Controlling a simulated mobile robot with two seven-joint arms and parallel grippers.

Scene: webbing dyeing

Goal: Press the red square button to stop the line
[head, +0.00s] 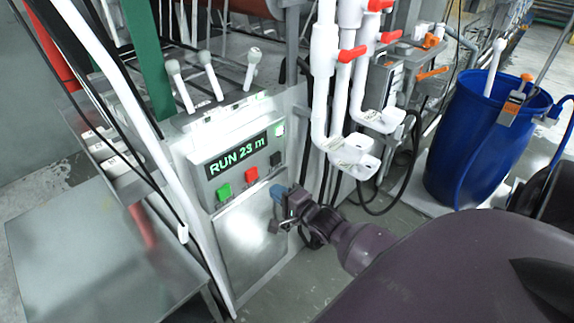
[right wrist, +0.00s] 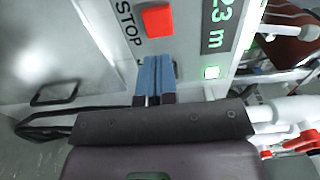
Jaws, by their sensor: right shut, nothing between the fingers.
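The red square button (head: 251,174) sits on the grey control panel (head: 195,160), below a display (head: 237,157) reading RUN 23 m. In the right wrist view the red button (right wrist: 158,21) is beside the word STOP. My right gripper (head: 277,191) is in front of the panel, right of and below the red button in the head view. Its blue fingers (right wrist: 155,58) are shut and empty, with tips just short of the button in the right wrist picture. I cannot tell their distance from the panel face. My left gripper is not in view.
A green button (head: 224,192) is left of the red one. Levers (head: 208,75) stand on top of the panel. White pipes (head: 322,80) with red valve handles run at its right. A blue barrel (head: 470,140) stands further right. A metal table (head: 95,245) is at the left.

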